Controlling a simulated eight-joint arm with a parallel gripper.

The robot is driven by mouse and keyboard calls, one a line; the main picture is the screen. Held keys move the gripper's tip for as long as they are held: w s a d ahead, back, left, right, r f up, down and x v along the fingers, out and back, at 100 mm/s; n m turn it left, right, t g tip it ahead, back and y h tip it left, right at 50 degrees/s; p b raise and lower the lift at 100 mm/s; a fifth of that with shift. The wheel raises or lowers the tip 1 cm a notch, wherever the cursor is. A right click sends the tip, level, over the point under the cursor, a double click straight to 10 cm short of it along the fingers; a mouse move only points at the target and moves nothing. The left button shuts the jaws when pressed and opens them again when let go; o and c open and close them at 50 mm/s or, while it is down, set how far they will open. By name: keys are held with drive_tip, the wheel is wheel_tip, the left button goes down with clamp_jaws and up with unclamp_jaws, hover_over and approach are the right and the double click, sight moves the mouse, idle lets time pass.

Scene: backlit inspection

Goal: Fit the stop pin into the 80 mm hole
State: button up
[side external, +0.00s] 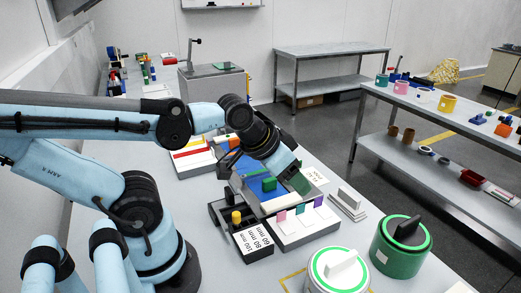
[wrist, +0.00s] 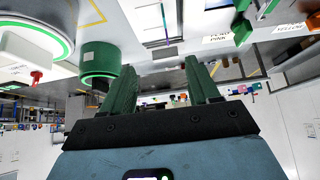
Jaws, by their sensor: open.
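A short yellow pin (side external: 236,216), which looks like the stop pin, stands upright on a dark fixture (side external: 219,212) left of centre in the side view. A white label (side external: 253,240) with mm markings, 80 mm among them, is on the fixture's front. I cannot tell which hole the pin stands at, and the holes are too small to make out. My gripper (side external: 301,183) is right of the pin and above the blue-floored tray area. In the wrist view my gripper (wrist: 163,88) has its green fingers apart, with nothing between them.
A white rack with coloured tabs (side external: 300,222) stands beside the fixture.

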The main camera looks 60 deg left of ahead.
drive_tip(key=shift+c, duration=0.8)
drive_tip(key=g, duration=0.7)
hover_over(236, 213)
drive_tip(key=shift+f, duration=5.3)
clamp_jaws()
